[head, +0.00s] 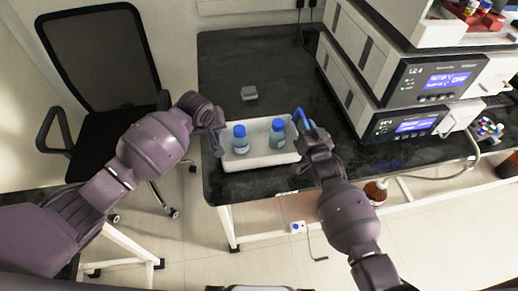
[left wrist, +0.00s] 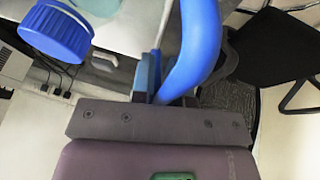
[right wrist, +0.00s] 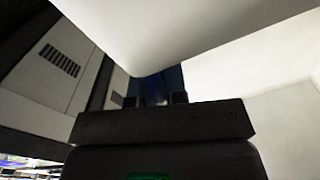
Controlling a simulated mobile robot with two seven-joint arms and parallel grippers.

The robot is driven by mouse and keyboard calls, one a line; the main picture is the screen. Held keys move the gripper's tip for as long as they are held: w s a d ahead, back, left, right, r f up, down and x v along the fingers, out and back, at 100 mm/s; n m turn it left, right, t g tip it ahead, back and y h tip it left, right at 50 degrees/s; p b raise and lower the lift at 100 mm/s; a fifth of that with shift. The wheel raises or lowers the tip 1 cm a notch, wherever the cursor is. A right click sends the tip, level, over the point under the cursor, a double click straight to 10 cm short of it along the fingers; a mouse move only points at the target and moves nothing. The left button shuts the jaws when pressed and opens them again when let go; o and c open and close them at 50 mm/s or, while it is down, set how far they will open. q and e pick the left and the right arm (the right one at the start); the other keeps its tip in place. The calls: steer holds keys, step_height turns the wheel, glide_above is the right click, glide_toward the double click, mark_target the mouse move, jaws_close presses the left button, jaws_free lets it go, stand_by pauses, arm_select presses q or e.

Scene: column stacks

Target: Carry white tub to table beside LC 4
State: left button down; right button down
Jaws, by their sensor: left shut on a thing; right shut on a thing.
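The white tub (head: 262,162) is over the near end of the black table (head: 245,188); I cannot tell whether it rests there or hangs just above. Two blue-capped bottles (head: 240,144) (head: 278,138) stand upright in it. My left gripper (head: 218,142) is shut on the tub's left end, by a blue handle (left wrist: 192,45) in the left wrist view. My right gripper (head: 302,128) is shut at the right end, by another blue handle (head: 300,117). In the right wrist view the tub's pale wall (right wrist: 185,35) hides much. The LC 4 stack (head: 410,72) stands to the tub's right.
A small grey block (head: 249,93) lies on the table behind the tub. A black chair (head: 98,60) stands left of the table. A brown bottle (head: 376,191) is below the table at the right. The tabletop behind the tub is mostly clear.

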arm_select(q)
steer(key=shift+f, duration=0.35)
arm_select(e)
steer(key=shift+a+f, duration=0.15)
steer(key=shift+f, duration=0.1)
arm_select(q)
steer(key=c, duration=1.1)
jaws_free()
arm_select(e)
steer(key=c, duration=1.1)
jaws_free()
steer(key=shift+c, duration=0.2)
steer(key=shift+f, duration=0.1)
steer(key=shift+s, duration=0.1)
arm_select(q)
steer(key=v, duration=1.2)
arm_select(e)
steer(key=v, duration=1.2)
